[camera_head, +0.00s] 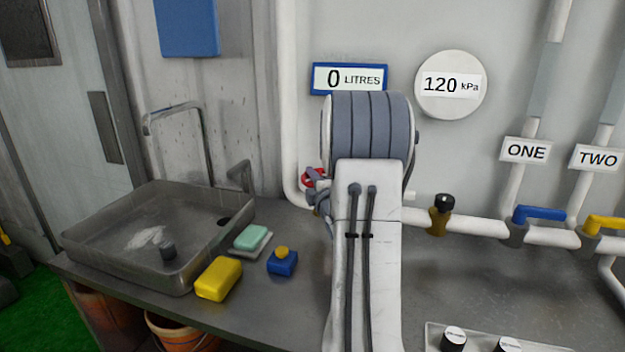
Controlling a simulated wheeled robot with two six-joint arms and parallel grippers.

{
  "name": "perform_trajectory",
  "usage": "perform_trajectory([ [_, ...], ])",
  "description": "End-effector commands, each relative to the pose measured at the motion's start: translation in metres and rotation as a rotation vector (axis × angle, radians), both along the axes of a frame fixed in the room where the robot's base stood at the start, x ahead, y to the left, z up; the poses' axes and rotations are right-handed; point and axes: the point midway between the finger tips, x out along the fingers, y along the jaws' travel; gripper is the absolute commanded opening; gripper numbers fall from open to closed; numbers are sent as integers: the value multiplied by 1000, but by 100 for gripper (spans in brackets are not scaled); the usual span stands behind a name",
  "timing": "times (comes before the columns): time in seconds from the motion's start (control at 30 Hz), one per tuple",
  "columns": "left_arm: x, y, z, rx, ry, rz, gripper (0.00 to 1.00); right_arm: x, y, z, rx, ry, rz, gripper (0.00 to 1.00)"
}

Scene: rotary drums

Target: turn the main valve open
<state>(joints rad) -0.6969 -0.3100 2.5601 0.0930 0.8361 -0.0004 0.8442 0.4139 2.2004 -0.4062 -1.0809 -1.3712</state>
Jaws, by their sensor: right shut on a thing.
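The main valve shows as a small red handwheel (314,175) on the white pipe low on the back wall, mostly covered by my right arm. My right gripper (314,192) is at the red handwheel and shut on it; its fingers are largely hidden behind my own arm. The litres display (349,78) reads 0. The round pressure gauge (451,85) reads 120 kPa. My left gripper is out of view.
A sink (90,245) with a tap stands at the left. Right along the pipe are a brass fitting (440,218), a blue lever (540,213) and a yellow lever (606,223).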

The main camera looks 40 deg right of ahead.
Motion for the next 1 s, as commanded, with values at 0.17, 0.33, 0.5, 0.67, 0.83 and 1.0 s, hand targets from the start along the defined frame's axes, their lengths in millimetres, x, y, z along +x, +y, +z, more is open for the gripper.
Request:
perform_trajectory([
  [0.17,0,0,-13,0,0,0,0,-5,0,-4,0,0,95,0],
  [0.33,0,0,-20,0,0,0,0,-7,3,-4,2,1,214,0],
  [0.5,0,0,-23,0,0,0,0,-10,4,-3,3,2,321,0],
  [0.67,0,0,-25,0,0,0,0,-12,5,-3,5,2,397,0],
  [0.83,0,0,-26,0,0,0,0,-13,6,-3,5,2,443,0],
  [1.0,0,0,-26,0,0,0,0,-13,6,-3,7,3,458,0],
])
